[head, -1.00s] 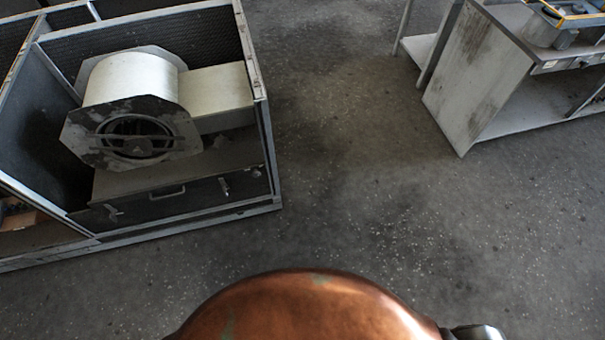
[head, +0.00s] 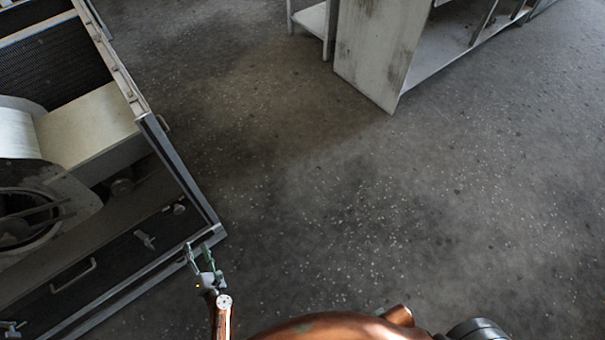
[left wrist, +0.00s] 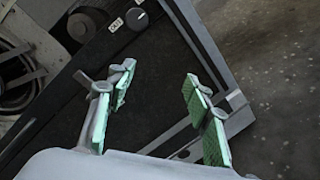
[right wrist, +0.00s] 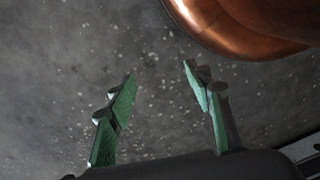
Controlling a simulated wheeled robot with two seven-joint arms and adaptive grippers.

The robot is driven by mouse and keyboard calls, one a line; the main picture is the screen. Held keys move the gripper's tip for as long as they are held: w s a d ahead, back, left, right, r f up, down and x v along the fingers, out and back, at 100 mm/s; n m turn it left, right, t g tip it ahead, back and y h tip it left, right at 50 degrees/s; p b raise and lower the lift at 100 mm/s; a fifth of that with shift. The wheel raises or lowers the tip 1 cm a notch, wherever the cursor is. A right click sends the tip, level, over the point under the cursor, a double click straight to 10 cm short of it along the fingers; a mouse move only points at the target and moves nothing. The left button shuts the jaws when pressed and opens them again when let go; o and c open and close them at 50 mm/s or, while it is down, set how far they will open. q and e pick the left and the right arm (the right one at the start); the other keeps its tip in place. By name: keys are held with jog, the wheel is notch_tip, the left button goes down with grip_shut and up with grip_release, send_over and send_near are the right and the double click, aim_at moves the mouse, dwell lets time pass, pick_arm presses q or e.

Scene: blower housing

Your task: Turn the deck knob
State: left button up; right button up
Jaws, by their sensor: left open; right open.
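My left gripper (head: 199,254) is open and empty near the housing's front right corner, apart from both knobs. In its wrist view both knobs lie beyond the left fingertips. My right gripper (right wrist: 160,75) is open and empty above bare floor; the head view does not show it.
The pale fan casing (head: 90,130) fills the left of the housing. A grey bench (head: 375,50) stands at the back. The floor between is clear.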

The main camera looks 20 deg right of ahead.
aim_at(180, 211)
notch_tip(180, 211, up, 7)
jog(key=b, duration=0.4)
pick_arm(q)
jog(key=w+r+n+y, duration=0.1)
jog(key=w+r+n, duration=0.1)
jog(key=w+n, duration=0.1)
jog(key=w+r+n+y, duration=0.1)
jog(key=w+n, duration=0.2)
jog(key=w, duration=0.2)
jog(key=w+r+n+y+b, duration=0.1)
jog(key=w+r+n, duration=0.1)
jog(key=w+n, duration=0.1)
jog(key=shift+w+a+r+t, duration=0.25)
jog(key=shift+w+r+t, duration=0.15)
jog(key=shift+w, duration=0.15)
jog(key=shift+w+a, duration=0.2)
jog(key=shift+w, duration=0.5)
pick_arm(e)
jog(key=shift+t+y, duration=0.5)
jog(key=shift+t, duration=0.2)
jog(key=shift+w+a+f, duration=0.6)
jog(key=shift+w+f, duration=0.3)
jog(key=shift+f, duration=0.05)
jog(key=shift+w+a+f, duration=0.55)
jog(key=shift+w+f, duration=0.35)
pick_arm(q)
jog(key=shift+c, duration=0.3)
jog(key=c, duration=1.1)
